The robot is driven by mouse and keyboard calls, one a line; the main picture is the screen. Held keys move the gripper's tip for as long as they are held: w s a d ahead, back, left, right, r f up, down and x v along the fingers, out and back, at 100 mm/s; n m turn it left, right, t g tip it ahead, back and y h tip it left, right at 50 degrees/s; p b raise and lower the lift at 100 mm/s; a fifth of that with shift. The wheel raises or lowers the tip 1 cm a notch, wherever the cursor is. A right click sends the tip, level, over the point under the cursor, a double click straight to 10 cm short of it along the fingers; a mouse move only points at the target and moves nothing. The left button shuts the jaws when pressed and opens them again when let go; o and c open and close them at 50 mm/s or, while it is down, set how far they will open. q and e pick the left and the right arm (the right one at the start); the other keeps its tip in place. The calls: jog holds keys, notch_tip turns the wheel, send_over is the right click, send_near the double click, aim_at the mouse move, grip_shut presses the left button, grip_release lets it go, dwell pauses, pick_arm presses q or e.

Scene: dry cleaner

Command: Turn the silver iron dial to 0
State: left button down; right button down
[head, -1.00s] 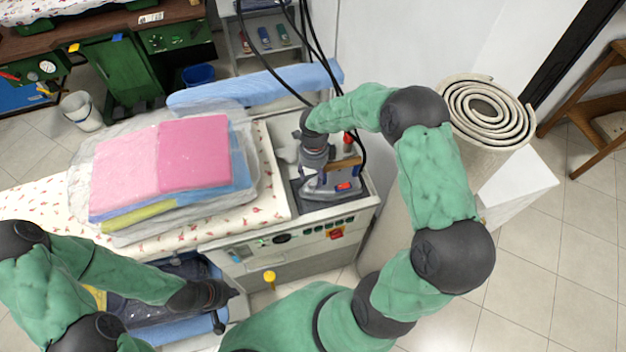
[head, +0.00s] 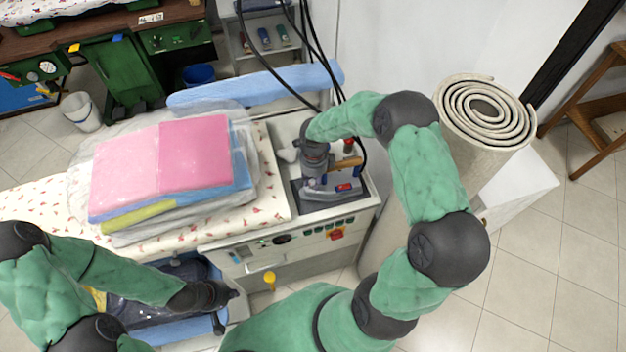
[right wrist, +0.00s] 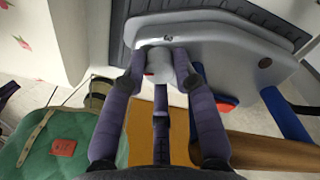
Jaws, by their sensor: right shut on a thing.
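The silver iron (head: 330,196) with a wooden handle (head: 346,164) stands on the grey rest at the right end of the ironing table. My right gripper (head: 314,178) points down at it. In the right wrist view the gripper's fingers (right wrist: 160,66) are shut on the small pale and red dial (right wrist: 158,68) on the iron's grey body (right wrist: 225,48). The fingers hide much of the dial, and I cannot read its setting. My left gripper (head: 222,294) is low at the left, in front of the table and away from the iron; its jaws are too small to judge.
A stack of wrapped, folded pink and blue cloth (head: 165,160) lies on the flowered ironing table (head: 270,200). Black cables (head: 318,60) hang behind the iron. A rolled beige carpet (head: 485,112) stands at the right. A control panel (head: 290,238) runs along the table's front.

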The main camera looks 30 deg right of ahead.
aim_at(314, 180)
jog(key=shift+s, duration=0.1)
jog(key=shift+f+n+b, duration=0.15)
jog(key=shift+n+b, duration=0.4)
jog(key=shift+n, duration=1.05)
jog(key=c, duration=1)
grip_release()
jog(key=shift+d, duration=0.1)
jog(key=shift+o, duration=0.2)
notch_tip(314, 180, up, 12)
jog(key=shift+w+d, duration=0.2)
jog(key=shift+w, duration=0.05)
